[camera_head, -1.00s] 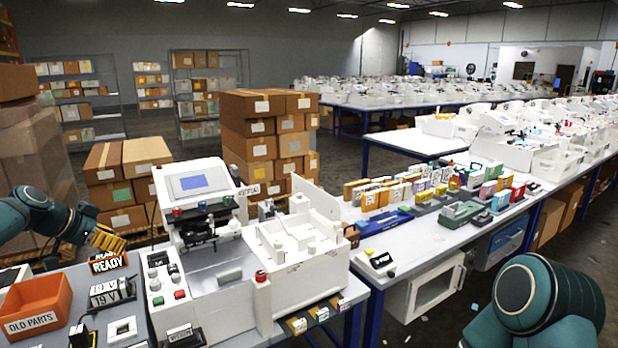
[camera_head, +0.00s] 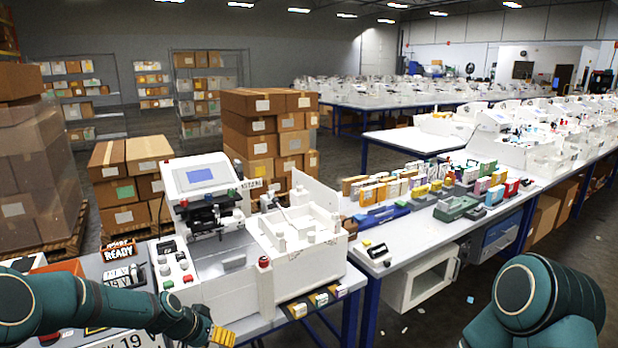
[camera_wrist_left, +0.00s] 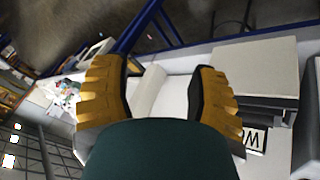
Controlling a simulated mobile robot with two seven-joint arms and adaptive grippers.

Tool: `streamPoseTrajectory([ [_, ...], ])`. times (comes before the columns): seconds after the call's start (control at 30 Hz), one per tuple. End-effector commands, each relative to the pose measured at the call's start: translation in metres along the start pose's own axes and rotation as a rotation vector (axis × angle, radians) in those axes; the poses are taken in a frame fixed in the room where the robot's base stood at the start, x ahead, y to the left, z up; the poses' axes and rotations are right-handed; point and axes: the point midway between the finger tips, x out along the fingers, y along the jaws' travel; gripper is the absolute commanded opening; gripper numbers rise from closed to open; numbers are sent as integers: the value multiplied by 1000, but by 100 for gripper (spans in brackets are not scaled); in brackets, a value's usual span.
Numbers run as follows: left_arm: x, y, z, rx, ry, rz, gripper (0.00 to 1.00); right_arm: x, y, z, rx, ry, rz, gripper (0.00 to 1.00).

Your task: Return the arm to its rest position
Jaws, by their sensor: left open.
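My left arm comes in from the left in the head view, low over the grey bench. Its gripper (camera_head: 222,337) is at the bottom edge, in front of the white plotter machine (camera_head: 205,185). In the left wrist view the gripper (camera_wrist_left: 160,88) has its two yellow fingers spread apart, with nothing held between them. A white surface and a blue table edge show beyond the fingers. My right arm shows at the bottom right of the head view, but its gripper is out of view.
The white open box (camera_head: 310,235) stands beside the machine. Small coloured parts (camera_head: 320,298) lie at the bench front. An orange bin (camera_head: 58,267) is partly hidden by my left arm. A READY sign (camera_head: 120,250) stands behind it. A second table (camera_head: 420,235) is at the right.

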Motion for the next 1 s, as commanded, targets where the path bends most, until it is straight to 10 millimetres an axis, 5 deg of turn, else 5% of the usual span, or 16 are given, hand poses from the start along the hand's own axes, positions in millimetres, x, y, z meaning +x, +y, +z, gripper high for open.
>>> streamPoseTrajectory([
  [0.1,42,44,64,-86,-70,-4,59,0,0,0,0,0,0,61],
  [0.2,62,76,121,-164,-118,-20,59,0,0,0,0,0,0,61],
  [0.4,67,125,224,-296,-189,-61,59,0,0,0,0,0,0,61],
  [0.5,61,137,254,-340,-205,-78,59,0,0,0,0,0,0,61],
  [0.63,56,144,272,-367,-213,-89,59,0,0,0,0,0,0,61],
  [1.0,56,144,274,-372,-211,-90,59,0,0,0,0,0,0,61],
])
